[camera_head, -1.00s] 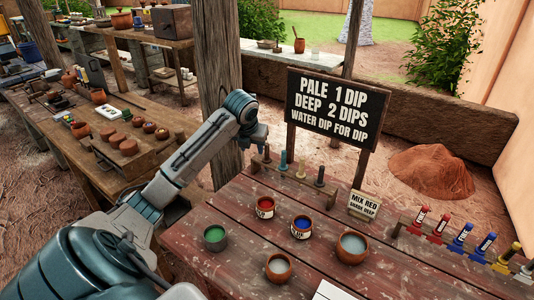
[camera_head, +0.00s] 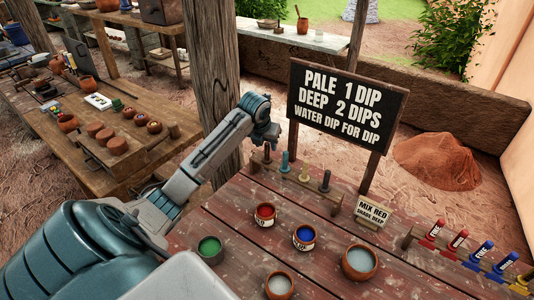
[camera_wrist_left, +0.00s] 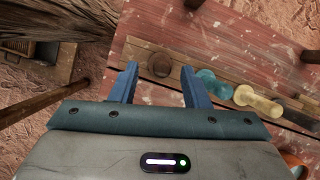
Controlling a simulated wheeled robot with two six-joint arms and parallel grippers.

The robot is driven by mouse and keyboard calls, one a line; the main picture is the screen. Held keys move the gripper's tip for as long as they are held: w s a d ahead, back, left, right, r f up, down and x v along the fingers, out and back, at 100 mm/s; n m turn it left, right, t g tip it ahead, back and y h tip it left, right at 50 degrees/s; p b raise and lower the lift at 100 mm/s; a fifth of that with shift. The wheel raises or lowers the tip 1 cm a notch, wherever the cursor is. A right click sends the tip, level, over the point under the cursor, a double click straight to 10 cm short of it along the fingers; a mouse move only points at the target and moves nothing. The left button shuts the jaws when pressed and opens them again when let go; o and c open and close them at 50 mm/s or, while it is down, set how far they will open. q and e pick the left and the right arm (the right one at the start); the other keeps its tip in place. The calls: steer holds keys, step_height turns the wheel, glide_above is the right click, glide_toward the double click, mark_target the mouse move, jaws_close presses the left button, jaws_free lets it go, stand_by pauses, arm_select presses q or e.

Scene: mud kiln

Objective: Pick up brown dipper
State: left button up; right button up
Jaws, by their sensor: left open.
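A dark brown dipper (camera_head: 267,153) stands upright at the left end of a wooden rack on the red table. In the left wrist view its round brown top (camera_wrist_left: 160,65) shows between my finger tips. My left gripper (camera_head: 268,139) is open above that end of the rack, with its blue fingers (camera_wrist_left: 160,70) on either side of the dipper in the picture. I cannot tell how far above it they are. A teal dipper (camera_head: 285,163), a cream dipper (camera_head: 305,173) and another dark dipper (camera_head: 326,181) stand along the rack. My right gripper is out of view.
A lettered sign (camera_head: 345,105) stands behind the rack. Pots with red (camera_head: 265,213), blue (camera_head: 304,236) and green (camera_head: 209,248) paint stand in front. A water bowl (camera_head: 359,262) is to the right. A wooden post (camera_head: 212,80) rises behind my left arm.

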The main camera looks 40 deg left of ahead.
mark_target(268, 149)
arm_select(q)
steer(key=p+x, duration=0.1)
steer(key=x, duration=0.3)
steer(key=shift+w+r, duration=0.1)
steer(key=shift+w, duration=0.1)
steer(key=shift+w+f+p, duration=0.1)
steer(key=shift+f+p, duration=0.2)
steer(key=shift+f, duration=0.1)
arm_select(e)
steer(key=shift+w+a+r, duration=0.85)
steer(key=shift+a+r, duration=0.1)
arm_select(q)
jaws_close()
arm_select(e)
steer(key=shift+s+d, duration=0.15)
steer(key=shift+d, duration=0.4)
